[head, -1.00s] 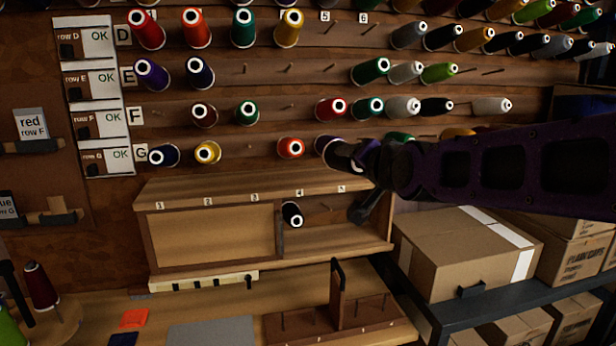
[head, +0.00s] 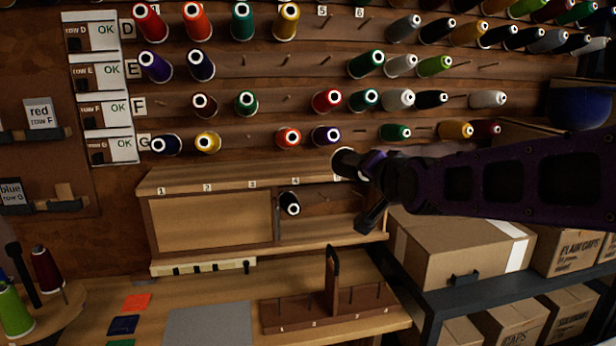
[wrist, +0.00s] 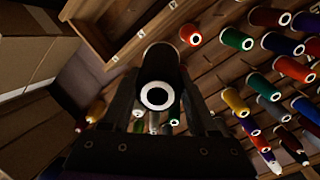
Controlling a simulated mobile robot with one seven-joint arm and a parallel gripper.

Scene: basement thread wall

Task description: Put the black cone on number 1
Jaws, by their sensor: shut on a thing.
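My gripper (head: 368,168) is shut on a black cone (head: 345,161), in front of the right part of the cabinet's top ledge. In the wrist view the black cone (wrist: 157,62) sits between the fingers, its white ring end facing the camera. Another black cone (head: 289,203) is on a peg in the cabinet's open right bay. Small number plates run along the cabinet's ledge, with number 1 (head: 161,191) at the left end. A wooden caddy (head: 331,318) with upright pegs and a tall handle stands on the bench; its small front numbers are hard to read.
Rows of coloured cones on pegs cover the wall behind, close to my gripper. The cabinet (head: 211,226) has a closed left panel. Cardboard boxes (head: 465,248) stand on a dark shelf at right. A grey mat (head: 208,325) and coloured cards lie on the bench left of the caddy.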

